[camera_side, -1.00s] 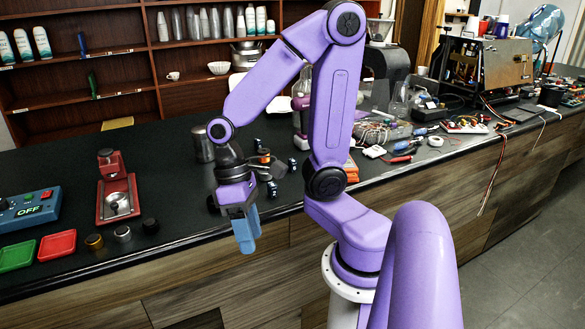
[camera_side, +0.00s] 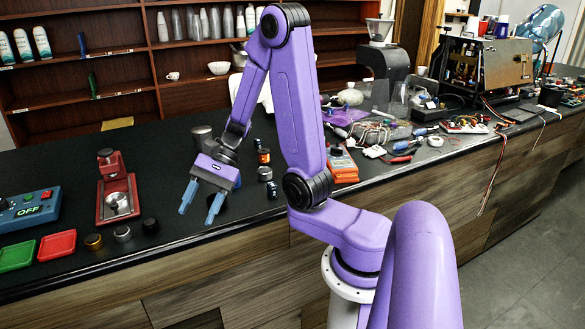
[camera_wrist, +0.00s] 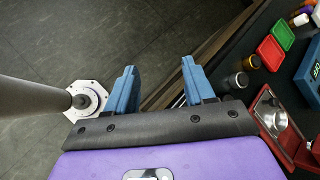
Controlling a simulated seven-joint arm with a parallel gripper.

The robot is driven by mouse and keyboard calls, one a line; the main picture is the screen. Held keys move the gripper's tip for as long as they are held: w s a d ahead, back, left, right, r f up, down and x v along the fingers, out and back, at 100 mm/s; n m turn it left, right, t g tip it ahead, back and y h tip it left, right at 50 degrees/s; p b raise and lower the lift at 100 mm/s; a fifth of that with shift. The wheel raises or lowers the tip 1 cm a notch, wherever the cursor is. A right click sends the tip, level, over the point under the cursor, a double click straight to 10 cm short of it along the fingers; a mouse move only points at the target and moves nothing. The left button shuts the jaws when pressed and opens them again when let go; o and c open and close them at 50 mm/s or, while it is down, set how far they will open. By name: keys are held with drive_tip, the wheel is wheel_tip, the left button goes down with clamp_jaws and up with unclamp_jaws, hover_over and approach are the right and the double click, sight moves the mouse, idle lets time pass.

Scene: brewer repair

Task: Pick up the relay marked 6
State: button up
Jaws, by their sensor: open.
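Several small dark cylinders or blocks stand on the black counter right of my gripper in the side view. One dark blue piece (camera_side: 272,190) with a pale mark is nearest the front, and a dark round piece (camera_side: 265,174) is behind it. I cannot read a 6 on any, so I cannot tell which is the relay. My gripper (camera_side: 198,208) is open and empty, its blue fingers spread above the counter's front edge. The wrist view shows the same open fingers (camera_wrist: 158,70) with floor and counter edge beyond; none of these small pieces can be made out there.
A red device with a metal dish (camera_side: 118,198) stands left of my gripper. Three round knobs (camera_side: 122,233), a red tray (camera_side: 57,245), a green tray (camera_side: 16,256) and a blue OFF box (camera_side: 30,210) are farther left. Cluttered tools and wires (camera_side: 380,135) lie right.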

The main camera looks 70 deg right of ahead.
drive_tip(key=w+d+m+t+h, duration=0.1)
drive_tip(key=d+m+t+h, duration=0.75)
drive_tip(key=d+m, duration=0.85)
drive_tip(key=s+d+f+m+h, duration=0.1)
drive_tip(key=s+d+m+h, duration=0.2)
drive_tip(key=s, duration=0.3)
drive_tip(key=s+d+f+m+g+h, duration=0.1)
drive_tip(key=s+d+m+h, duration=0.3)
drive_tip(key=s+d+m, duration=0.1)
drive_tip(key=s+d+f+m+h, duration=0.1)
drive_tip(key=s+d+m+h, duration=0.3)
drive_tip(key=s, duration=0.4)
drive_tip(key=shift+s+d+m+g, duration=0.1)
drive_tip(key=shift+d+m+g, duration=0.35)
drive_tip(key=shift+m, duration=0.45)
drive_tip(key=shift+x, duration=6.05)
drive_tip(key=shift+f+x, duration=0.15)
drive_tip(key=shift+x, duration=1.15)
drive_tip(key=shift+f+x, duration=0.15)
drive_tip(key=shift+x, duration=1.15)
clamp_jaws()
